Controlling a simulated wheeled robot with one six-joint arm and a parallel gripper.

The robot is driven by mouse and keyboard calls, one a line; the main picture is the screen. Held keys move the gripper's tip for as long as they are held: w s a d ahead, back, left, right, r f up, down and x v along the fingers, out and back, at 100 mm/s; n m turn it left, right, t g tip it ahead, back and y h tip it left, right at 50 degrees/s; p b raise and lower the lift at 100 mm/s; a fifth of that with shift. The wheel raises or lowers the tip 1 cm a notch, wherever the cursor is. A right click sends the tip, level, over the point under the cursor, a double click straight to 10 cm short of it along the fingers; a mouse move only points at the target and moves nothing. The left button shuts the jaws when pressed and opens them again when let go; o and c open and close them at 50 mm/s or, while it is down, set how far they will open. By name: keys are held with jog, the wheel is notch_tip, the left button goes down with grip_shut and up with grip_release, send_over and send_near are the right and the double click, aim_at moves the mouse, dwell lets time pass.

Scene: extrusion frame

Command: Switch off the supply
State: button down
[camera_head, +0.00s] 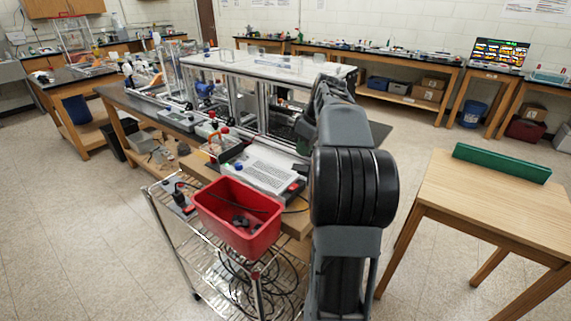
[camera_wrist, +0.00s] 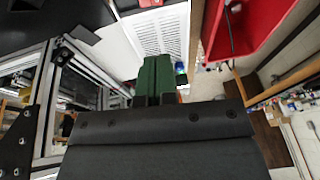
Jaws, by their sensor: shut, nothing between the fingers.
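The supply appears to be the light grey box with a slotted top (camera_head: 268,166) on the bench end. A small red part (camera_head: 294,187), possibly its switch, shows at its near right corner. In the head view my arm hides most of the gripper.
A red bin (camera_head: 238,215) with dark items stands on a wire cart in front of the box; it is at the upper right in the wrist view (camera_wrist: 232,45). An aluminium extrusion frame (camera_head: 262,66) stands behind. A wooden table (camera_head: 495,200) is at the right.

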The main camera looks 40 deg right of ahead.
jog(key=shift+w+d+r, duration=0.2)
jog(key=shift+d+r, duration=0.1)
jog(key=shift+d, duration=0.25)
jog(key=shift+f, duration=0.1)
send_over(290, 187)
jog(key=d, duration=0.1)
jog(key=f, duration=1.1)
jog(key=shift+s, duration=0.3)
jog(key=shift+s+a+f, duration=0.1)
jog(key=shift+a+f, duration=0.05)
jog(key=shift+f, duration=0.4)
jog(key=shift+a+f, duration=0.1)
jog(key=shift+f, duration=0.45)
